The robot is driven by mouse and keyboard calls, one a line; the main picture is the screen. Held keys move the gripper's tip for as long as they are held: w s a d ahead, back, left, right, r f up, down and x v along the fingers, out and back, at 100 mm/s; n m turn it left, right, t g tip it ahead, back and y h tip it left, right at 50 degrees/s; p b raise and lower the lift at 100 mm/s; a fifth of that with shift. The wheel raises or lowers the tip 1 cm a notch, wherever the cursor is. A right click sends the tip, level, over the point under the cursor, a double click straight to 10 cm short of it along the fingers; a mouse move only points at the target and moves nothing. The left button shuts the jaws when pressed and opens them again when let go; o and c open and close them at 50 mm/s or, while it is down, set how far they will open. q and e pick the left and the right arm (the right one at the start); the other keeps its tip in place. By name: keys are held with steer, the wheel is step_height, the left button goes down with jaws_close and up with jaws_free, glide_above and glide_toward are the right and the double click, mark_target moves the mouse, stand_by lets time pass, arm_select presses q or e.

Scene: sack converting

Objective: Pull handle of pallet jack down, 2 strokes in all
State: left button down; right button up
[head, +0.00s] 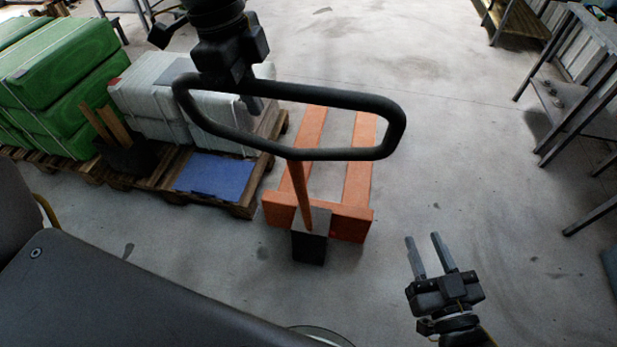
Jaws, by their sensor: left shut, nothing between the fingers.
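The orange pallet jack (358,190) stands on the floor in the middle of the head view, with its two forks pointing away. Its handle is a black loop (330,154) on an orange shaft (301,193), raised high toward me. My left gripper (254,104) is at the left part of the loop, shut with nothing held. Its fingers overlap the loop's far bar in the picture; I cannot tell whether they touch it. My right gripper (426,254) is open and empty, low on the right, apart from the jack.
Wooden pallets (240,208) on the left carry green sacks (55,65), whitish wrapped blocks (150,90), a dark box (128,158) and a blue sheet (215,176). A dark metal table frame (575,120) stands at right. The concrete floor between is clear.

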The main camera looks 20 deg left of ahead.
arm_select(q)
steer(key=s+f+b, duration=0.2)
steer(key=s+b, duration=0.3)
steer(key=s, duration=0.2)
steer(key=shift+d+f+b, duration=0.25)
steer(key=shift+d+b, duration=0.05)
steer(key=shift+w, duration=0.1)
steer(key=s+f+b, duration=0.3)
steer(key=s+b, duration=0.3)
steer(key=shift+s+d, duration=0.3)
steer(key=shift+d, duration=0.05)
